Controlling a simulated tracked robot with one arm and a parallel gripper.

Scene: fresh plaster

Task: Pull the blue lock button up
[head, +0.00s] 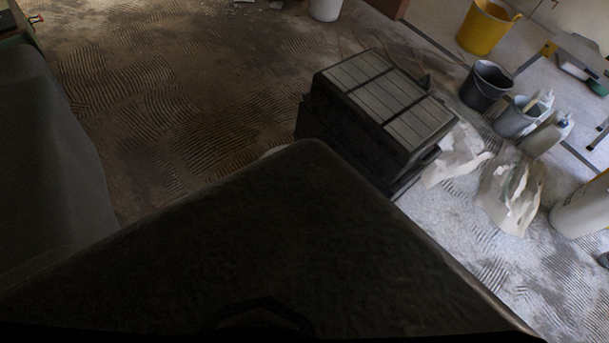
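I see no blue lock button in the head view. A large dark surface (270,240) with a rounded corner fills the lower middle, very close to the camera. I cannot tell what it belongs to. A faint dark raised loop shows on it at the bottom edge, too dim to make out. My gripper's fingers do not show.
A black box (375,110) with a grey slatted top stands beyond the dark surface. A grey covered shape (45,160) is at the left. Right of the box are crumpled bags (512,190), dark and yellow (485,28) buckets and bottles. Ridged floor (180,90) is open at upper left.

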